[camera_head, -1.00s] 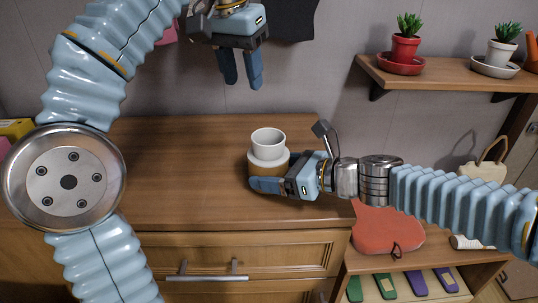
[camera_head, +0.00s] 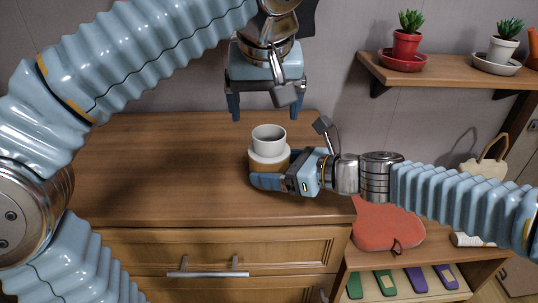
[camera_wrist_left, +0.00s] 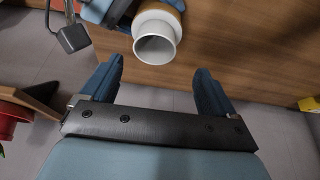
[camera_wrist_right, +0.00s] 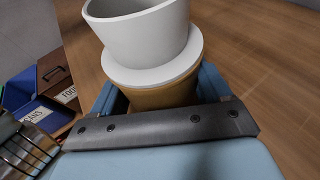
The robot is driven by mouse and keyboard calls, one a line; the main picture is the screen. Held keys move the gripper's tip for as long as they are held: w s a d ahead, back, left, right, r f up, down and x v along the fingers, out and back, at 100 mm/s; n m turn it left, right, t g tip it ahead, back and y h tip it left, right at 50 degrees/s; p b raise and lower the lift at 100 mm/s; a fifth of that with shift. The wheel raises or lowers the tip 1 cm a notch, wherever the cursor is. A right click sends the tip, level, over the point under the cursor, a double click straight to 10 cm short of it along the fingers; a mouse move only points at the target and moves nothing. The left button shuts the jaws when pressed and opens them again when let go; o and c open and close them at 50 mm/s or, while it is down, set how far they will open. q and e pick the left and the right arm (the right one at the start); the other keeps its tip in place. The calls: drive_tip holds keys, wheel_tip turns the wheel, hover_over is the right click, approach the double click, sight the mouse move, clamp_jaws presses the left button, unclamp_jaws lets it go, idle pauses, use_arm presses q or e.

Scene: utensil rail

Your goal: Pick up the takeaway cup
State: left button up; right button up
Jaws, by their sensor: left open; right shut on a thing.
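The takeaway cup (camera_head: 268,161) has a brown body, a wide white rim and a narrower white open cup-shaped top (camera_head: 268,138). It looks upright near the right end of the wooden cabinet top; its base is hidden behind a finger. My right gripper (camera_head: 272,170) is shut on the brown body from the right; the right wrist view shows the body (camera_wrist_right: 165,96) between its fingers. My left gripper (camera_head: 264,107) is open and empty, pointing down above the cup. In the left wrist view the cup's open top (camera_wrist_left: 155,49) appears just beyond and between the fingers.
The cabinet top (camera_head: 160,160) is clear to the left of the cup. A wall shelf (camera_head: 450,80) with a red potted plant (camera_head: 406,45) and a white potted plant (camera_head: 502,52) is at the upper right. A red board (camera_head: 385,229) lies on a lower shelf.

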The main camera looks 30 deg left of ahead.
sight(269, 134)
use_arm(q)
drive_tip(key=x, duration=0.8)
drive_tip(key=shift+w+d+f, duration=0.15)
drive_tip(key=shift+w+d, duration=0.1)
drive_tip(key=c, duration=1.3)
